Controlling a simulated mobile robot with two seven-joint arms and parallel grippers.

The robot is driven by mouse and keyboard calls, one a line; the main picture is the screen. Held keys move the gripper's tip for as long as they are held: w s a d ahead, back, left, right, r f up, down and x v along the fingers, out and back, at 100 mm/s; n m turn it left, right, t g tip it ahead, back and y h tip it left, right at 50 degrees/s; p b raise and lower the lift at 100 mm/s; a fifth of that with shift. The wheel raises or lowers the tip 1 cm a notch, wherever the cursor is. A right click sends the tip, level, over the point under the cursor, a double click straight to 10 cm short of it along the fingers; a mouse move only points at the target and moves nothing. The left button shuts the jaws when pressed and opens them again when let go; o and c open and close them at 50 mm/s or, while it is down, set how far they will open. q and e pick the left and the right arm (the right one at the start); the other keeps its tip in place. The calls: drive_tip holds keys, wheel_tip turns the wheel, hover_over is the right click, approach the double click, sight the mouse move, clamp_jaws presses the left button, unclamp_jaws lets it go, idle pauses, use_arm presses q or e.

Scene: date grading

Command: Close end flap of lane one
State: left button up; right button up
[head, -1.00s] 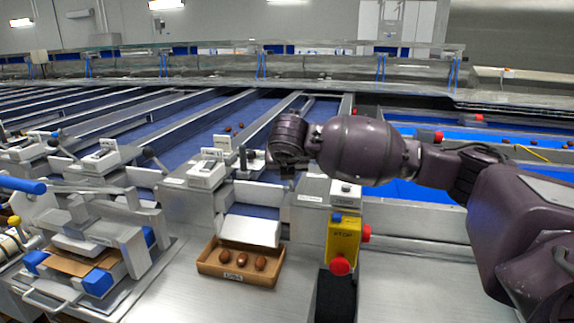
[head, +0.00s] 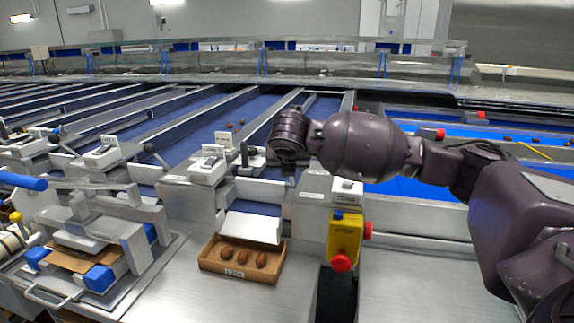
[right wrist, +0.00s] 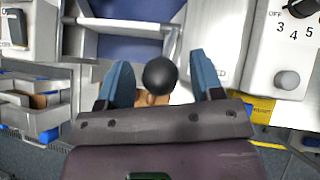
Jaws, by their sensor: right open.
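The white end flap (head: 253,227) of the lane nearest the yellow stop box hangs sloping outward and down to the wooden box (head: 225,271). That lane's blue belt (head: 255,207) shows above it. My right gripper (head: 289,177) is above the lane end, just right of and behind the flap. In the right wrist view its two blue fingers (right wrist: 162,80) are open, with a black ball knob (right wrist: 159,74) between them; a gap shows on each side. In the head view, the fingertips are mostly hidden by the wrist. My left gripper is not in view.
The wooden box holds three dates. The yellow stop box (head: 345,238) with red buttons stands close right of the flap. A dial box (right wrist: 292,50) lies right of my fingers. A clamp-like press (head: 100,240) stands left. The steel table right of the stop box is clear.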

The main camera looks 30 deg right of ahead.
drive_tip(key=v, duration=1)
drive_tip(key=shift+p, duration=0.35)
drive_tip(key=shift+s+a, duration=0.1)
drive_tip(key=shift+a, duration=0.05)
